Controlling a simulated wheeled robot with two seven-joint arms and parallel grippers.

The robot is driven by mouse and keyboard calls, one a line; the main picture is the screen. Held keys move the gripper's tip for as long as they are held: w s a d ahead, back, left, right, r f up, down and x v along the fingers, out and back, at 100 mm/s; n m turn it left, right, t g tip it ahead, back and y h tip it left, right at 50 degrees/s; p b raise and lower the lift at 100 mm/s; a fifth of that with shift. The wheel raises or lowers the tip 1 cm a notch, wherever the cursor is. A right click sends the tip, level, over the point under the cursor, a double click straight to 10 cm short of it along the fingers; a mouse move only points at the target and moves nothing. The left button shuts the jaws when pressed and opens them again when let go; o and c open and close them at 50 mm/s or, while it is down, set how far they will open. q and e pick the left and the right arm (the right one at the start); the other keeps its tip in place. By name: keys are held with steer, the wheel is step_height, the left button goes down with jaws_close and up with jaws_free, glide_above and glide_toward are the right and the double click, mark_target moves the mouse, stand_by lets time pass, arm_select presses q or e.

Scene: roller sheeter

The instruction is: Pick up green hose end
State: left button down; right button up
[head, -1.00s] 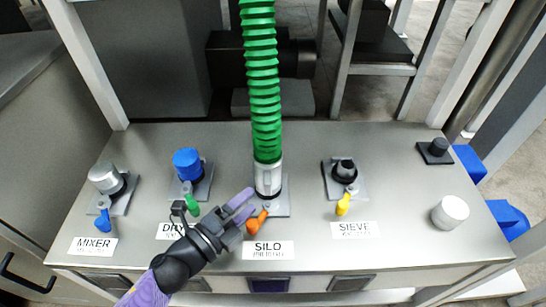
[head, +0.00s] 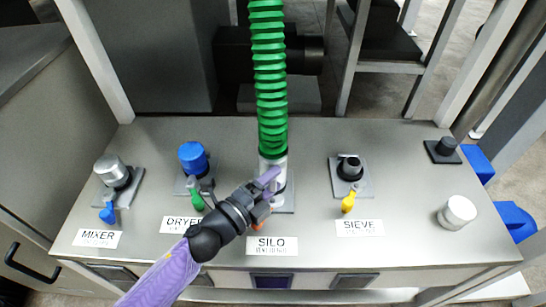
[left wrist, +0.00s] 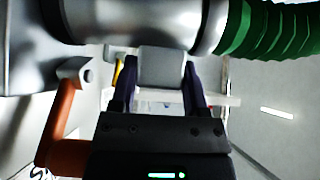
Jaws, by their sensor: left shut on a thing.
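The green hose (head: 270,80) hangs down from the top of the head view to its silver metal end (head: 268,163), which stands upright at the SILO port. My left gripper (head: 275,187) reaches in from the left and is shut on the hose end, low on the metal part. In the left wrist view the silver end (left wrist: 140,20) and green hose (left wrist: 275,28) cross the top, with a grey part between the two dark fingers (left wrist: 160,85). The fingers partly hide the hose end and the orange lever (left wrist: 60,125). My right gripper is out of view.
A metal bench (head: 400,240) carries the ports. The silver MIXER cap (head: 110,168) and blue DRYER cap (head: 193,157) are on the left. The black SIEVE port (head: 350,168), with its yellow lever (head: 348,201), is on the right. A loose silver cap (head: 457,212) stands further right.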

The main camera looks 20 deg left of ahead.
mark_target(271, 147)
arm_select(q)
step_height(271, 147, up, 9)
steer(key=p, duration=0.6)
steer(key=shift+r, duration=0.15)
steer(key=shift+r+p, duration=0.4)
steer(key=shift+r, duration=0.05)
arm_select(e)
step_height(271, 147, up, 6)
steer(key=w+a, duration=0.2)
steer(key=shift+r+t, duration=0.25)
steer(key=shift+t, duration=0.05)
arm_select(q)
steer(key=shift+f, duration=0.1)
